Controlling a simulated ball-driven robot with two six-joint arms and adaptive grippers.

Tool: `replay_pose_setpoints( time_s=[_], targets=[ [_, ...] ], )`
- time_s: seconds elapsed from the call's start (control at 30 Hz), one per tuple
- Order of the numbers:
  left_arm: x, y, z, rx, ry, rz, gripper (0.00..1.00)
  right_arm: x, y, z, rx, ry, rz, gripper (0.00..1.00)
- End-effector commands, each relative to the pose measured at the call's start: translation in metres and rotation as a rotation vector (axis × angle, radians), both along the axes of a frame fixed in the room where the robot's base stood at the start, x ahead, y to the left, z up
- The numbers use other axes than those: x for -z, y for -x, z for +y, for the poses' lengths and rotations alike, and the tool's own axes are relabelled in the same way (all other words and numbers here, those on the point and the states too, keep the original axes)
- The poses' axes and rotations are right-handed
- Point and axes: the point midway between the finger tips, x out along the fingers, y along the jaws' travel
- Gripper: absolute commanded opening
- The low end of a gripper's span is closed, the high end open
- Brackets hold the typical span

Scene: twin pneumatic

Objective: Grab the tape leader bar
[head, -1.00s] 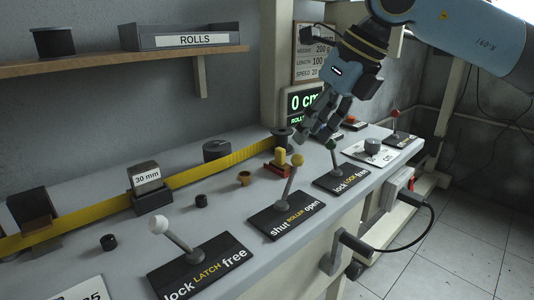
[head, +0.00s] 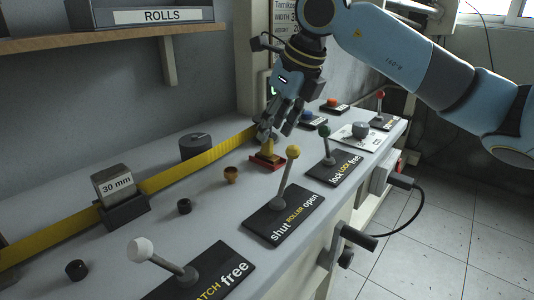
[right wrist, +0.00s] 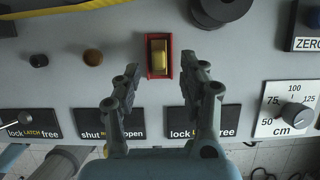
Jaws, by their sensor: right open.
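A small yellow block in a red holder, which I take to be the tape leader bar (head: 268,147), stands on the grey bench. In the right wrist view the yellow bar (right wrist: 158,55) sits upright in the picture inside its red holder (right wrist: 148,57). My right gripper (head: 275,128) is open and empty, just above and behind the bar in the head view, partly overlapping its top. In the right wrist view the two fingers of the gripper (right wrist: 160,75) are spread wide, one to each side below the bar. My left gripper is not in view.
Levers stand along the front edge: white-knobbed (head: 140,250), yellow-knobbed (head: 292,153) and green-knobbed (head: 324,132). A brown cup (head: 231,174) and black pegs lie left of the bar. A yellow tape (head: 160,182) runs along the back past the 30 mm block (head: 114,186).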

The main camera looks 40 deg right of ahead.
Motion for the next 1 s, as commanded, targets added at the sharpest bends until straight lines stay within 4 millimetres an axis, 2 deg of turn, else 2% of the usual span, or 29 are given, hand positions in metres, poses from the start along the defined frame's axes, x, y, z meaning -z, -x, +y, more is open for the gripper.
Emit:
replay_pose_setpoints(
  time_s=[0.1,0.23,0.53,0.87,1.0],
  targets=[
    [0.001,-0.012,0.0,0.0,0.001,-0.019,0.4,0.018,-0.008,0.003,0.002,-0.007,0.002,0.42],
    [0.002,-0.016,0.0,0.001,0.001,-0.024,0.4,0.034,-0.015,0.003,0.001,-0.005,0.001,0.42],
    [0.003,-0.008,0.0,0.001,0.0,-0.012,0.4,0.039,-0.018,0.003,0.0,-0.001,0.0,0.42],
    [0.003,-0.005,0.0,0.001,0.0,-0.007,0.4,0.039,-0.017,0.003,0.001,-0.001,0.0,0.0],
    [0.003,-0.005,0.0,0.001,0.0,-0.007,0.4,0.039,-0.017,0.003,0.001,-0.001,0.0,0.0]
  ],
)
